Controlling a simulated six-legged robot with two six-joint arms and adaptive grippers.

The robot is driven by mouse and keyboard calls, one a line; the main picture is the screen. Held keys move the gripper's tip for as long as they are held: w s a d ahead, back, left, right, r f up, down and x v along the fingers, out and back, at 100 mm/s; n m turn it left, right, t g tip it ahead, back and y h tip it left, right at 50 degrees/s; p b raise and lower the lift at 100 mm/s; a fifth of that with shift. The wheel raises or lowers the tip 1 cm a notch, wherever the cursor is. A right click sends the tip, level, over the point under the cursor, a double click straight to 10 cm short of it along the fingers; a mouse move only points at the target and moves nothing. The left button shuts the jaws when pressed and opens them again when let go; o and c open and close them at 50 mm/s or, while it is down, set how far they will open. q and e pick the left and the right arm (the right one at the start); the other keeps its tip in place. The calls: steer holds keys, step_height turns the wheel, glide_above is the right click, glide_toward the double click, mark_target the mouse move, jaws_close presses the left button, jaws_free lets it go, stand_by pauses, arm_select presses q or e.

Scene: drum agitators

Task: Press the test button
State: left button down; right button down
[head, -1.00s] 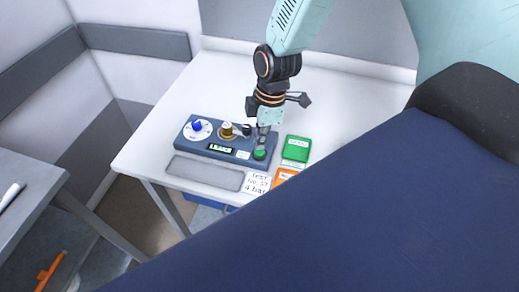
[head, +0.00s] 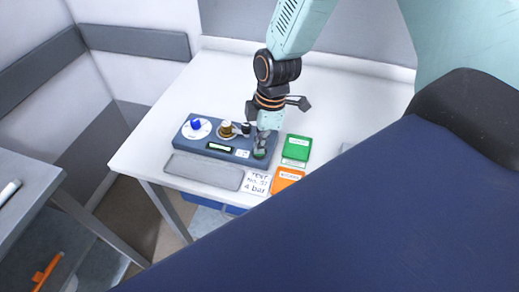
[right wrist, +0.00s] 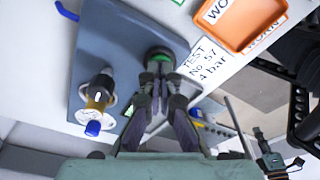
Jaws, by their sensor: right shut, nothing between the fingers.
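A blue-grey test panel (head: 190,142) lies on the white table, and it also fills the left of the right wrist view (right wrist: 112,45). At its right end is a round green button (right wrist: 159,54) on a dark base. My right gripper (head: 261,150) is shut and empty, pointing down at the button. In the right wrist view its fingertips (right wrist: 157,85) are at the button's near edge; whether they touch it I cannot tell. My left gripper is not in view.
A grey strip (head: 203,172) lies in front. Behind the panel the table is clear.

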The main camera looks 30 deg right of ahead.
steer(key=shift+r, duration=0.1)
steer(key=shift+r+p, duration=0.9)
steer(key=shift+p, duration=0.05)
step_height(320, 180, up, 3)
steer(key=shift+f+p, duration=0.15)
steer(key=shift+p, duration=0.9)
steer(key=shift+r+p, duration=1.1)
steer(key=shift+r, duration=0.1)
steer(key=shift+f, duration=0.1)
